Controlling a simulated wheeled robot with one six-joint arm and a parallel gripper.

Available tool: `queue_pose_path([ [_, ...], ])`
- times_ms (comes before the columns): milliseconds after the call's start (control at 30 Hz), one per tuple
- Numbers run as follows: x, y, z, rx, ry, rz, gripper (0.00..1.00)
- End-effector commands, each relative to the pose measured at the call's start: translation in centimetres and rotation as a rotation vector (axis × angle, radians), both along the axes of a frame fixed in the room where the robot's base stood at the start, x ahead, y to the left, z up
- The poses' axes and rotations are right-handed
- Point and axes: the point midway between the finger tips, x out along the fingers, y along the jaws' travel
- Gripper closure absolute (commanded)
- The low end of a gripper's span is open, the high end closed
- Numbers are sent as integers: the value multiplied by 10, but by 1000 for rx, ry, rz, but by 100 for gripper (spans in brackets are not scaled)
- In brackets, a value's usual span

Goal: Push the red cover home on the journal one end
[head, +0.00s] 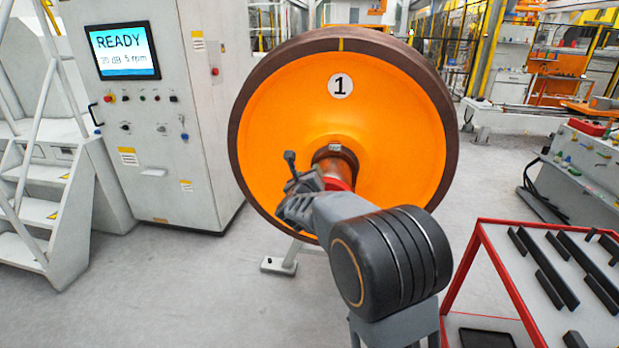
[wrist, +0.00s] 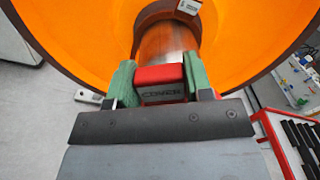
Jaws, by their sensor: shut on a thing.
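The orange wheel (head: 280,110) with a brown rim and a number 1 label stands in the middle of the head view. Its journal (wrist: 168,45) is a brown cylinder at the wheel's centre. In the head view my arm hides most of the cover, with some red showing beside the journal.
A grey cabinet (head: 190,120) with a READY screen (head: 123,51) and white steps (head: 30,210) stand at the left. A red-framed table (head: 540,275) with several dark bars is at the lower right.

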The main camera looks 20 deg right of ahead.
Motion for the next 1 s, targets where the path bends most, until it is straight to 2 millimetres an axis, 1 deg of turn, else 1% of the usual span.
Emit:
queue_pose_path([
  [467,0,0,1,0,-3,-1,100],
  [1000,11,-6,0,0,-2,-1,100],
])
